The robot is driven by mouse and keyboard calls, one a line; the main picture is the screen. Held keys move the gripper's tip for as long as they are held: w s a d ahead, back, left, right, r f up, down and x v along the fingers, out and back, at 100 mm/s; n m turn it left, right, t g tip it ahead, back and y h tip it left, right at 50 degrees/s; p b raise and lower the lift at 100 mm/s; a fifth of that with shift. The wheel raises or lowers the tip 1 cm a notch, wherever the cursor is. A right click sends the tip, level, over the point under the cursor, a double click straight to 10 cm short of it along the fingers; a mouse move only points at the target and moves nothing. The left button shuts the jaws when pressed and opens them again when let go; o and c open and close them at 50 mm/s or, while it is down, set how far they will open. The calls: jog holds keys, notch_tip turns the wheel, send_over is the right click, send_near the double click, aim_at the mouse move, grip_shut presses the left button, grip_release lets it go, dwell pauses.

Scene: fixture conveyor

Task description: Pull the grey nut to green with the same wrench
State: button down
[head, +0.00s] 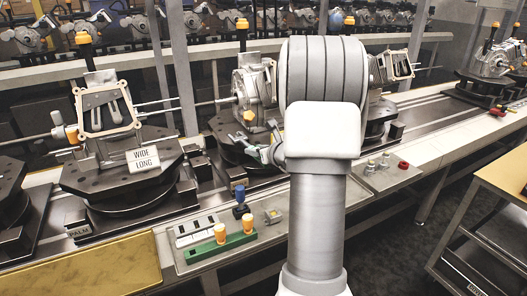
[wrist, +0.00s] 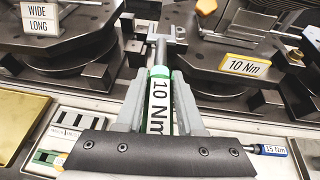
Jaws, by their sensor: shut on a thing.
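In the wrist view my gripper (wrist: 160,77) is shut on a wrench (wrist: 160,105) with a white "10 Nm" label and green bands. The wrench's grey shaft points away toward a grey forked metal part (wrist: 166,34) on the fixture; I cannot tell whether its head is seated on anything. I cannot single out the grey nut, and no green nut shows. In the head view my gripper (head: 262,151) is at the front of the middle fixture (head: 255,95), partly hidden by my arm. A "10 Nm" plate (wrist: 245,66) is on the fixture base to the right.
A left fixture carries a "WIDE LONG" sign (head: 143,159). A "15 Nm" blue tool (wrist: 270,150) lies right of my gripper. A button box (head: 385,170) and cart (head: 500,190) are right.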

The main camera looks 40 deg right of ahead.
jog(key=shift+s+d+r+m+h, duration=0.15)
jog(key=shift+d+r+m+h, duration=0.15)
jog(key=shift+d+r, duration=0.3)
jog(key=shift+s+d+r+m+h, duration=0.2)
jog(key=shift+d+r+h, duration=0.15)
jog(key=shift+d, duration=0.3)
jog(key=shift+f+b, duration=0.1)
jog(key=shift+b, duration=0.25)
jog(key=f+b, duration=0.2)
jog(key=w+f+b, duration=0.1)
jog(key=f+b, duration=0.1)
jog(key=b, duration=0.1)
jog(key=shift+w+d+f, duration=0.1)
jog(key=shift+w+f, duration=0.1)
jog(key=shift+f, duration=0.1)
jog(key=shift+f+b, duration=0.1)
jog(key=shift+b, duration=0.35)
jog(key=shift+w+d, duration=0.25)
jog(key=shift+w, duration=0.9)
jog(key=shift+w+d, duration=0.2)
jog(key=shift+w, duration=0.95)
jog(key=shift+w+a+f+m+g+h+b, duration=0.15)
jog(key=shift+a+m+h+b, duration=0.25)
jog(key=shift+b, duration=1.1)
jog(key=shift+w+a+r+m+g+h+b, duration=0.15)
jog(key=shift+a+m+h+b, duration=0.25)
jog(key=shift+b, duration=1.15)
jog(key=shift+w+a+f+m+g+h+b, duration=0.15)
jog(key=shift+a+m+h+b, duration=0.3)
jog(key=shift+b, duration=1.05)
